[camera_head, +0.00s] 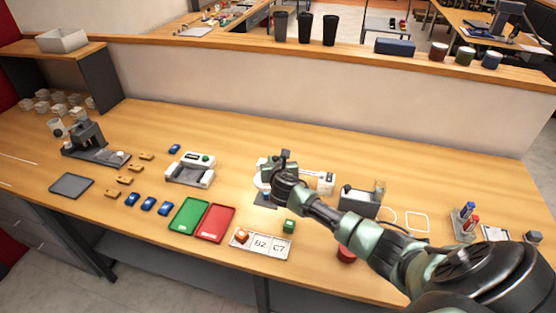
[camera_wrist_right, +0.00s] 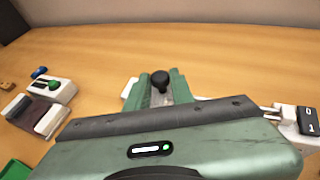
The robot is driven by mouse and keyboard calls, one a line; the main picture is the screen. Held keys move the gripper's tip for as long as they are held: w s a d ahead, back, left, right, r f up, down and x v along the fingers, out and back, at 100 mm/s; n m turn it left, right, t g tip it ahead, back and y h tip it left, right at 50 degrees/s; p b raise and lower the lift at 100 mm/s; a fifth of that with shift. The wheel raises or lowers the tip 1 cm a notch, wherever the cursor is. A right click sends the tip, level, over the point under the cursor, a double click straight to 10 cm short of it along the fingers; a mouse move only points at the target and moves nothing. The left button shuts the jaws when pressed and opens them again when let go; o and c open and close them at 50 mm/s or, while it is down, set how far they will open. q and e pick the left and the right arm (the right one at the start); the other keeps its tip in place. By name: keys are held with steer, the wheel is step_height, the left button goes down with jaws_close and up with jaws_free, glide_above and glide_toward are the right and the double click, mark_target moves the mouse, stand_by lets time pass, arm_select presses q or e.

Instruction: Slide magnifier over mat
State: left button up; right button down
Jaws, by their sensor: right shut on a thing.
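The magnifier (camera_head: 310,174) is a white arm running from a white base block (camera_head: 325,184) to a round white head at its left end, partly hidden by my right gripper. My right gripper (camera_head: 285,163) is at that head. In the right wrist view its green fingers (camera_wrist_right: 160,88) are shut on the magnifier's black knob (camera_wrist_right: 160,78). The dark mat (camera_head: 262,202) lies on the bench just in front of and below the magnifier head, partly covered by my arm. How far the lens overlaps the mat is hidden. My left gripper is not in view.
A white device (camera_head: 190,170) stands to the left. Green (camera_head: 189,215) and red (camera_head: 216,222) trays, a green cube (camera_head: 289,226) and a labelled tray (camera_head: 262,244) lie in front. A grey box (camera_head: 360,199) stands right of the base. The bench behind is clear.

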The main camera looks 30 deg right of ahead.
steer(key=c, duration=1.4)
jaws_free()
steer(key=shift+w+a+r, duration=0.1)
steer(key=shift+a, duration=0.05)
steer(key=shift+o, duration=0.7)
steer(key=shift+w, duration=0.1)
steer(key=shift+b+v, duration=0.35)
steer(key=shift+v, duration=3.6)
